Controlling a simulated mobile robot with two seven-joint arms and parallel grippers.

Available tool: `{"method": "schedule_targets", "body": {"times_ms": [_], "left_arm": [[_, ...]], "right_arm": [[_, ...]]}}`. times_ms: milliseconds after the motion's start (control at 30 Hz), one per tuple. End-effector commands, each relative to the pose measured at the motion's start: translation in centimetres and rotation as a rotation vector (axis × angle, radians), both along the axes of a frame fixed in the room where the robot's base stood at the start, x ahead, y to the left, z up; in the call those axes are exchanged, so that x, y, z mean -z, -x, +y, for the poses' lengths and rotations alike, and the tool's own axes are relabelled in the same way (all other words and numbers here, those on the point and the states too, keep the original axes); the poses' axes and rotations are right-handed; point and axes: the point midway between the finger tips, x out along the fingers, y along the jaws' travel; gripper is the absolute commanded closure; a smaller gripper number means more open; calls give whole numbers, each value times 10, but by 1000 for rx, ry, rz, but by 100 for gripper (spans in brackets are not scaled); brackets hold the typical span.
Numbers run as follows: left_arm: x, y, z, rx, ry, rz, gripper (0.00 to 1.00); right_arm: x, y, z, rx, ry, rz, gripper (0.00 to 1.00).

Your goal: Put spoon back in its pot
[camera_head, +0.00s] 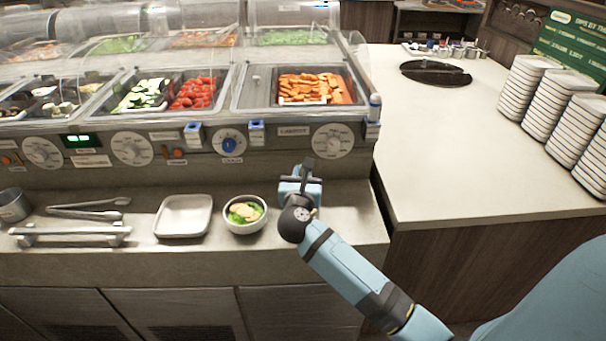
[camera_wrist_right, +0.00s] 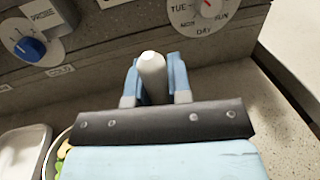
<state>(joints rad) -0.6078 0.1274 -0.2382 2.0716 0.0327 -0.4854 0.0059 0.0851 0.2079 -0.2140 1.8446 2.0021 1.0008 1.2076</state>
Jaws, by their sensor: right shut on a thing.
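My right gripper (camera_head: 303,182) is above the front ledge, to the right of a white bowl. In the right wrist view its two blue fingers (camera_wrist_right: 152,82) are shut on a pale, round-ended rod (camera_wrist_right: 152,65), which looks like the spoon's handle. The rest of the spoon is hidden, and I cannot make the spoon out clearly in the head view. Several small pots (camera_head: 457,52) stand together on the far right counter; which one is the spoon's pot I cannot tell. My left gripper is not in view.
The white bowl of food (camera_head: 245,228), a square white plate (camera_head: 183,216) and tongs (camera_head: 88,211) are on the ledge. A glass-covered food bar (camera_head: 285,145) stands behind. Stacked white dishes (camera_head: 523,90) line the right counter (camera_head: 460,160), whose middle is clear.

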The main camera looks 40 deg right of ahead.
Motion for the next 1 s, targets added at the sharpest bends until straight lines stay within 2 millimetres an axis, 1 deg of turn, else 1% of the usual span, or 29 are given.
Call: {"method": "schedule_targets", "body": {"times_ms": [33, 67, 100, 133, 167, 400, 500, 567, 667, 900, 1000], "left_arm": [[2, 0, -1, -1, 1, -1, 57], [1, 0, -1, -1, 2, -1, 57], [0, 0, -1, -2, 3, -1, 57], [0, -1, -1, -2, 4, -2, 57], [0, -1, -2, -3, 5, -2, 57], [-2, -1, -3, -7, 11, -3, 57], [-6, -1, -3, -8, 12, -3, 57], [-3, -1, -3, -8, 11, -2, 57], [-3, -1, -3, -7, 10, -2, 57], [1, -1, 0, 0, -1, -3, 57], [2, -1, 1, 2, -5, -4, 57]], "right_arm": [[3, 0, 0, 0, -1, 1, 100], [3, 0, 0, 0, -1, 1, 77], [2, 0, 0, 0, -1, 1, 68], [2, 0, 0, 0, -1, 1, 61], [2, 0, 0, 0, -1, 1, 56], [1, 0, 0, 0, 0, 0, 56], [-5, 0, 0, 0, 1, 0, 56], [-1, 5, 5, 0, -2, 2, 56], [0, 18, 15, 0, -3, 2, 56], [0, 59, 50, -1, -4, 2, 56], [-1, 73, 61, 1, -3, 1, 56]]}}
